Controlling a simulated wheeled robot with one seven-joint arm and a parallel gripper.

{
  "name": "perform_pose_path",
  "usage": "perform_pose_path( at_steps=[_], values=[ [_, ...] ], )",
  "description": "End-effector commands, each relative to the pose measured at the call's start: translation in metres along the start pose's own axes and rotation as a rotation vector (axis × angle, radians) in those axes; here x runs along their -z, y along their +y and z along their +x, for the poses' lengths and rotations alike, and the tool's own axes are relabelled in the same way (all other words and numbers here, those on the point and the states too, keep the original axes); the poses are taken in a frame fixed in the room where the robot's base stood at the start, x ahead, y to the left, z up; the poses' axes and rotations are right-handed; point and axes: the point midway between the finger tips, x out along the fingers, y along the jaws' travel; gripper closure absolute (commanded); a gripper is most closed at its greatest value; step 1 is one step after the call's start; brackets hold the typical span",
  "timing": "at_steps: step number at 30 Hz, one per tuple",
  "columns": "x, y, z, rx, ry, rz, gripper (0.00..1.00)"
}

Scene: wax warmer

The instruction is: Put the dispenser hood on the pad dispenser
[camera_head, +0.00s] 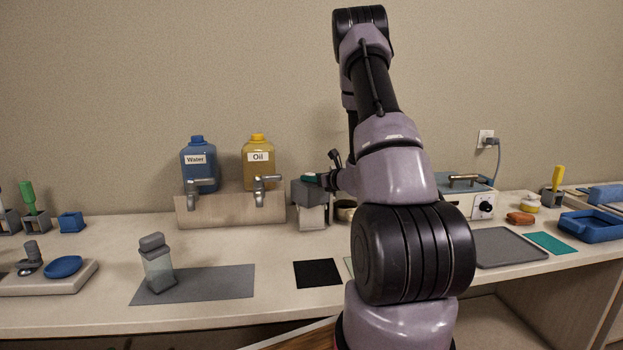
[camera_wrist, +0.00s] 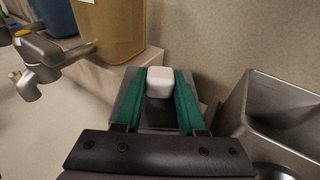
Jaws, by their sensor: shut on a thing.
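The dispenser hood (camera_head: 306,193) is a grey box-like cap, with a pale block (camera_wrist: 160,82) between my fingertips that looks like its knob. The pad dispenser (camera_head: 312,217) is the lighter grey body directly below it, right of the wooden tap stand. My gripper (camera_head: 313,178), with teal fingers, is shut on the hood from above; the wrist view also shows my gripper (camera_wrist: 161,88) closed around the pale block. The hood is over the dispenser and looks close to or touching its top. I cannot tell whether it is fully seated. My arm hides the area to the right.
The oil jug (camera_head: 258,163) and water jug (camera_head: 198,165) stand left with metal taps. An open grey metal container (camera_wrist: 285,115) is close on the right in the wrist view. A black mat (camera_head: 318,273) lies in front. A capped jar (camera_head: 157,264) stands on a grey mat (camera_head: 215,283).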

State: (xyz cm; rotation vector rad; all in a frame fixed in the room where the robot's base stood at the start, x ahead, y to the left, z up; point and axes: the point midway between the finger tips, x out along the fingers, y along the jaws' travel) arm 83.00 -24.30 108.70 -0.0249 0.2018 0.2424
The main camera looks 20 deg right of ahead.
Motion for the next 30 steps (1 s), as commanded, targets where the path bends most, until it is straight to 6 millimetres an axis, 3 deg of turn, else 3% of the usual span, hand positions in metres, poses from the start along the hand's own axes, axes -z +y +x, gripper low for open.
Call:
perform_pose_path(
  at_steps=[5,6,8,20,30],
  values=[
    [0.002,0.0,0.0,0.0,0.004,0.001,1.0],
    [0.002,0.0,0.0,-0.001,0.004,0.0,0.45],
    [0.002,0.0,0.0,0.0,0.004,0.0,0.26],
    [0.002,-0.001,-0.01,0.001,0.005,0.0,0.26],
    [0.001,-0.001,-0.076,0.003,0.004,0.001,0.26]
  ],
)
